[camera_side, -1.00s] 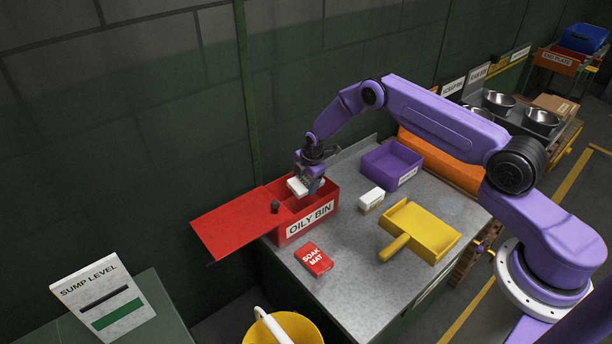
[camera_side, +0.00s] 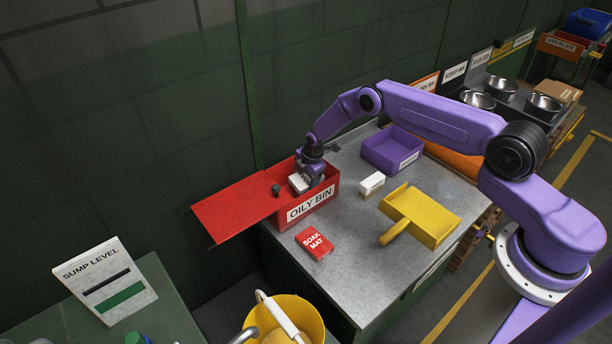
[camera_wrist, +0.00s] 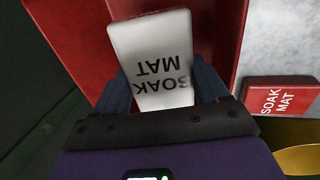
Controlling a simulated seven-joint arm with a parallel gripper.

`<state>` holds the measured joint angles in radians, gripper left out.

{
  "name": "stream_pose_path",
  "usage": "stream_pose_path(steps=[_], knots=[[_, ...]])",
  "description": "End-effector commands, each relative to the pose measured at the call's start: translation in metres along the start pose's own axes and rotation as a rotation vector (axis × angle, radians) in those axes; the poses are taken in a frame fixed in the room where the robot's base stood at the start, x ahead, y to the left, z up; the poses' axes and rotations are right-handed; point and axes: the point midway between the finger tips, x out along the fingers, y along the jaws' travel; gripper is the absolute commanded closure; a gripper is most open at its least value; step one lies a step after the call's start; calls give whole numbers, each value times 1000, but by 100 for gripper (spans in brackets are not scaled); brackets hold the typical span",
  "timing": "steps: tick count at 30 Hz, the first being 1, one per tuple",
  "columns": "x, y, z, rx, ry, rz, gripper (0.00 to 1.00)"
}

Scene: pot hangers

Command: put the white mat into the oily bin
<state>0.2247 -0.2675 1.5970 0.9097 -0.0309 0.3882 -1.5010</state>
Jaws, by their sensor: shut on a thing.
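The white mat (camera_wrist: 152,50), lettered SOAK MAT, sits between the two fingers of my gripper (camera_wrist: 165,90) in the wrist view. In the side view my gripper (camera_side: 312,182) points down into the open red oily bin (camera_side: 331,194), with the white mat (camera_side: 299,184) at about rim height or just inside the opening. The fingers are shut on the mat. The bin's red lid (camera_side: 232,212) lies open to the left. The bin floor under the mat is mostly hidden, so I cannot tell if the mat touches it.
A red soak mat (camera_side: 314,243) lies on the bench in front of the bin. A small white block (camera_side: 371,184), a yellow dustpan (camera_side: 425,217) and a purple bin (camera_side: 391,152) stand to the right. A yellow bucket (camera_side: 305,310) is below the bench's front.

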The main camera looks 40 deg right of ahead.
Motion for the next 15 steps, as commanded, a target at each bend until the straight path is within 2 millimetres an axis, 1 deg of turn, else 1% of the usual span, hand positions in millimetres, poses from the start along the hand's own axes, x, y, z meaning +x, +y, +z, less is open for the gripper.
stream_pose_path(steps=[2, 3, 5, 15], knots=[[0, 0, 0, 0, 0, 0, 51], [0, 0, 0, 0, 0, 0, 20], [0, 0, 0, 0, 0, 0, 1], [0, -2, 0, -1, 0, -6, 0]])
